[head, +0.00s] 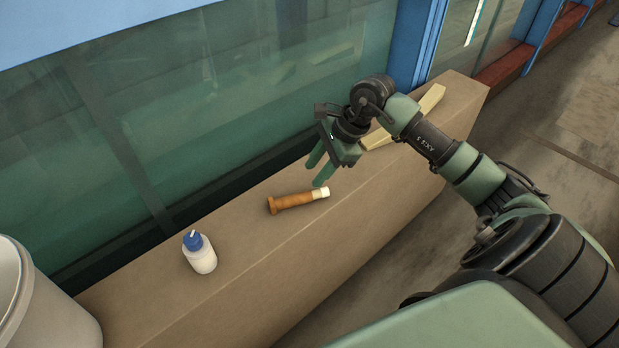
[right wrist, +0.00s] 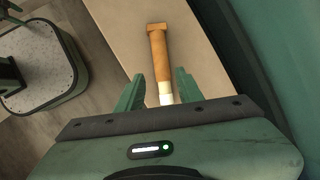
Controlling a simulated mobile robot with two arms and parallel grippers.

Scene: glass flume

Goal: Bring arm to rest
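My right gripper (head: 318,170) is above the brown ledge (head: 350,220), with its two green fingers apart. A brown-handled tool with a pale end (head: 295,201) lies on the ledge just in front of and below the fingers. In the right wrist view, the same tool (right wrist: 158,58) lies with its pale end between or beneath the open fingers (right wrist: 160,90); the fingers do not visibly grip it. My left gripper is not in the head view.
A pale wooden strip (head: 430,100) lies behind my right arm. A white bucket (head: 40,310) is at lower left. The glass wall (head: 230,90) with blue posts runs along the ledge.

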